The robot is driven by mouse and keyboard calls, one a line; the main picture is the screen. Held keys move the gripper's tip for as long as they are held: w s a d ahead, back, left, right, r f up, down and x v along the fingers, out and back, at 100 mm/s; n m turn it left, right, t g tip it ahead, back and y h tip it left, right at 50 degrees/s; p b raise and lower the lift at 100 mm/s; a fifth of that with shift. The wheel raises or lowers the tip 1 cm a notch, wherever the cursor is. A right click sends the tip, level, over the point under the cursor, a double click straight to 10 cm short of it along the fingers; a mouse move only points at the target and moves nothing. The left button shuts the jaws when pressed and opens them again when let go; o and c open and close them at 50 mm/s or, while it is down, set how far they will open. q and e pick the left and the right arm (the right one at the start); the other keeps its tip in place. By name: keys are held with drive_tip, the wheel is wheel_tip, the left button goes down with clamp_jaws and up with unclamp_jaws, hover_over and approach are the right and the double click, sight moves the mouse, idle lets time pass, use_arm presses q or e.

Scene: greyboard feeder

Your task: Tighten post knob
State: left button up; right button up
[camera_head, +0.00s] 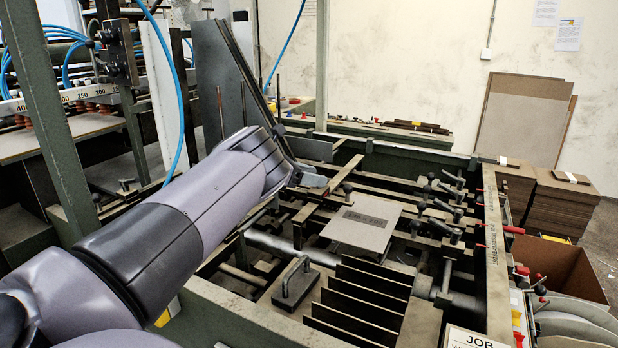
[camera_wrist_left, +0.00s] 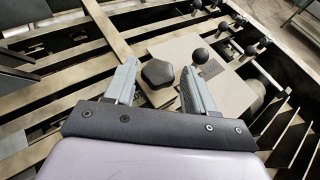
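The post knob (camera_wrist_left: 157,73) is a dark, lobed knob in the left wrist view, just beyond and between my fingertips. In the head view I cannot make it out, as my arm and gripper cover that area. My left gripper (camera_wrist_left: 159,68) is open, with one grey finger on each side of the knob's picture position. I cannot tell whether the fingers touch it or how far above they are. In the head view the left gripper (camera_head: 316,181) is over the feeder frame, reaching in from the left. My right gripper is not in view.
A grey board (camera_head: 362,226) lies beside the gripper area. Ball-ended levers (camera_head: 452,190) line the frame's right side. A block with a handle (camera_head: 296,283) and upright dark plates (camera_head: 362,300) stand in front. A tall metal plate (camera_head: 222,80) rises behind my forearm.

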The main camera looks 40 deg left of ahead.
use_arm(q)
drive_tip(key=shift+o, duration=0.3)
drive_tip(key=shift+f, duration=0.1)
drive_tip(key=shift+s, duration=0.1)
drive_tip(key=shift+s+a, duration=0.15)
drive_tip(key=shift+s, duration=0.05)
drive_tip(key=b+v, duration=0.1)
drive_tip(key=v, duration=0.5)
drive_tip(key=shift+s+r, duration=0.2)
drive_tip(key=shift+r, duration=0.05)
